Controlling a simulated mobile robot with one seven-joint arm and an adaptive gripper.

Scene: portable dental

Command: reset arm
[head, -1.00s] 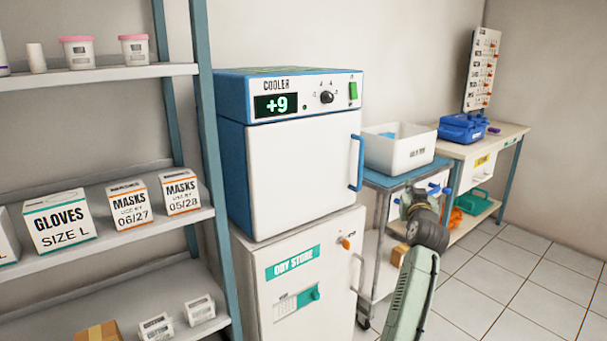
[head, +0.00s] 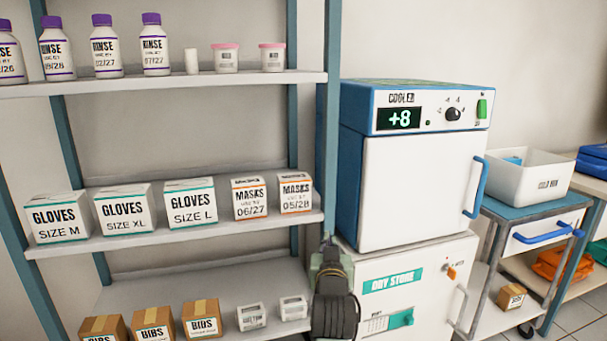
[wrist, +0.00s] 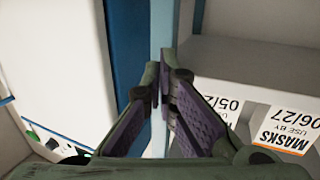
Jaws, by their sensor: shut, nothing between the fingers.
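My gripper (wrist: 160,90) shows in the wrist view with its two dark finger pads drawn together at the tips and nothing between them. In the head view my arm's end (head: 331,285) stands in front of the shelf's right post, between the shelf and the dry store cabinet. The fingers are hard to make out there. In the wrist view the picture is turned over, with the blue-edged cooler on the left and mask boxes (wrist: 288,128) on the right.
A shelf rack (head: 160,238) holds glove and mask boxes, bibs boxes and rinse bottles. The cooler (head: 415,190), reading +8, stands on the dry store cabinet (head: 425,258), both closed. A trolley (head: 492,209) carries a white bin (head: 525,182). Tiled floor shows at lower right.

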